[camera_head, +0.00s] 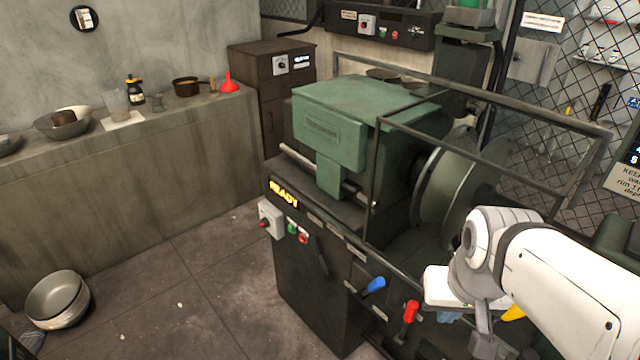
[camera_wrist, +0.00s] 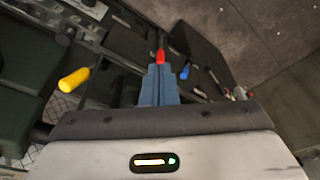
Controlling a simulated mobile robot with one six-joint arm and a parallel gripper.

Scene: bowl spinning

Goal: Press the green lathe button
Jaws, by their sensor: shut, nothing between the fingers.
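The green lathe (camera_head: 335,115) stands on a dark cabinet in the middle of the head view. The small green button (camera_head: 291,229) is on the cabinet's front, under the yellow READY sign (camera_head: 284,193) and next to a red button (camera_head: 303,238). My gripper (camera_head: 447,317) is at the lower right, beyond the red lever and well right of the button, apart from it. In the wrist view its blue fingers (camera_wrist: 158,82) are shut and empty, with the red lever (camera_wrist: 161,56) past their tips. The green button is too small to make out clearly there.
A blue lever (camera_head: 374,286) and a red lever (camera_head: 411,311) stick out between the buttons and my gripper. A yellow handle (camera_wrist: 74,79) is left of the fingers. A framed guard (camera_head: 480,85) surrounds the lathe's right side. Open floor (camera_head: 200,270) lies left of the cabinet.

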